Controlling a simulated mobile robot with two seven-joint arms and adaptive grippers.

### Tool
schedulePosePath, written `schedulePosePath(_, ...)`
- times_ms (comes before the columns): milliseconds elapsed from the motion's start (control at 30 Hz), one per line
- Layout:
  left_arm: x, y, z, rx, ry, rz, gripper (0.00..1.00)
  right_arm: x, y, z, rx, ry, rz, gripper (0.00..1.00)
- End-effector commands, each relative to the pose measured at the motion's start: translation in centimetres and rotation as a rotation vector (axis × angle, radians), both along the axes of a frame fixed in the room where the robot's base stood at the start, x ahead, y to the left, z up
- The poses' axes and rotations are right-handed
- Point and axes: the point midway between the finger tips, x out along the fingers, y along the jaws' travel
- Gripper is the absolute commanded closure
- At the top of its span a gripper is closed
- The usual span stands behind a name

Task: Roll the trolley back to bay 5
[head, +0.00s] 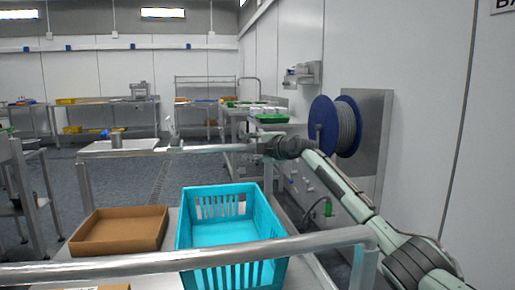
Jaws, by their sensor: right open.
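The trolley has a metal handle rail (120,268) across the near foreground and another rail (215,149) at its far end. On its top stand a turquoise slatted basket (222,232) and a shallow brown tray (120,230). My right arm reaches in from the lower right. Its gripper (262,147) is open at the right end of the far rail. I cannot tell whether its fingers are around the rail or only beside it. My left gripper is out of view. The trolley's wheels are hidden.
A white wall with a blue hose reel (335,126) runs close along the right. A steel table (25,155) stands at the left. Benches (140,100) line the back. Grey floor (95,178) is open beyond the trolley.

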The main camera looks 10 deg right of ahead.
Motion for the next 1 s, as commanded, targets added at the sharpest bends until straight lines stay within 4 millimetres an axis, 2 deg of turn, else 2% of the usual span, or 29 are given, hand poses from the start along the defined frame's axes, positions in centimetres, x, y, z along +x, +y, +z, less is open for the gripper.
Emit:
schedulePosePath(167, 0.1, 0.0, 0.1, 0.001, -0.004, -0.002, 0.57, -2.2, -1.1, 0.4, -0.004, -0.002, -0.001, 0.59)
schedulePosePath(500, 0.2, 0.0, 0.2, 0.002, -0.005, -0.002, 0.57, -8.3, -3.6, 1.6, -0.002, -0.001, -0.001, 0.59)
schedulePosePath(600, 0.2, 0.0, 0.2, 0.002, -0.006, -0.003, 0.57, -9.5, -4.1, 1.9, -0.001, -0.001, -0.001, 0.59)
schedulePosePath(767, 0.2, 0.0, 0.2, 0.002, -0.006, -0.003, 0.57, -10.3, -4.3, 2.0, 0.000, 0.001, 0.000, 0.59)
schedulePosePath(1000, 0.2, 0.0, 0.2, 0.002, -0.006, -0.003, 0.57, -10.4, -4.3, 2.1, 0.001, 0.000, 0.000, 0.59)
